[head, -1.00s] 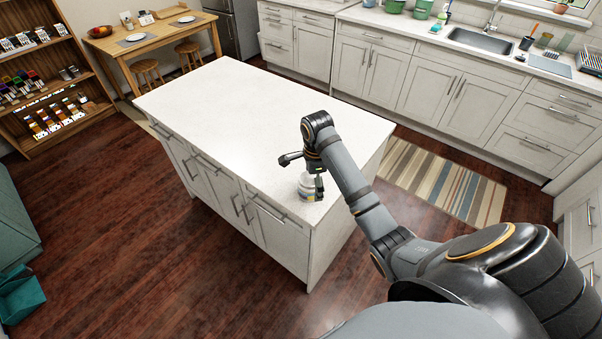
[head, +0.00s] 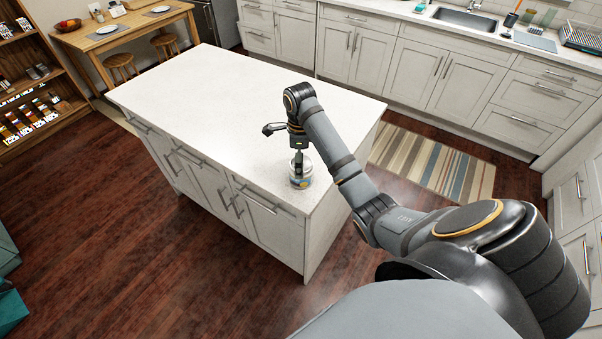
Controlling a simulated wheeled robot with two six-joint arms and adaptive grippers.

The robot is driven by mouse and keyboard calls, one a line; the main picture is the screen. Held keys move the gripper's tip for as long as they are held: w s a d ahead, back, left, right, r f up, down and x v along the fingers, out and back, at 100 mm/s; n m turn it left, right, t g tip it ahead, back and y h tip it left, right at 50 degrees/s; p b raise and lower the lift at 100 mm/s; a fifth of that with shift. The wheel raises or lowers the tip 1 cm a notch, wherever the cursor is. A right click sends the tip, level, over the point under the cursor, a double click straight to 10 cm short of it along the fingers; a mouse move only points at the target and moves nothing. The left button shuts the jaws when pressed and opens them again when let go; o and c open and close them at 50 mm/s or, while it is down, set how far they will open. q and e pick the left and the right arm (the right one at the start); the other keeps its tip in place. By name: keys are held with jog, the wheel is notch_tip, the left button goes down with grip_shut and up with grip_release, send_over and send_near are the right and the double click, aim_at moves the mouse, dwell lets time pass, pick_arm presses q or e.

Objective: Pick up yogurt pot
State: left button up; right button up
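The yogurt pot (head: 306,179) is a small, pale round pot with a blue and yellow label. It stands upright on the white island top (head: 240,95), close to the near right end. My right gripper (head: 298,166) points down at the pot from above, with a dark finger overlapping the pot's upper part. The gripper is small here and partly hidden by my wrist, so I cannot tell whether its fingers are apart or pressing on the pot. My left gripper is not in view.
The rest of the island top is bare. A striped rug (head: 432,160) lies on the floor between the island and the counter cabinets (head: 425,75). A wooden table (head: 125,25) with stools and a wooden shelf (head: 70,85) stand at the left.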

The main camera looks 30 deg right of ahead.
jog(key=f+b, duration=0.2)
jog(key=f, duration=0.1)
jog(key=shift+s+a+f, duration=0.2)
jog(key=shift+s+f, duration=0.05)
jog(key=shift+s, duration=0.1)
jog(key=shift+f+p, duration=0.25)
jog(key=shift+p, duration=0.2)
jog(key=shift+w+f, duration=0.15)
jog(key=shift+f, duration=0.25)
jog(key=c, duration=1)
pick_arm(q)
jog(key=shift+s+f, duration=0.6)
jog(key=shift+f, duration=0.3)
pick_arm(e)
jog(key=shift+r, duration=0.2)
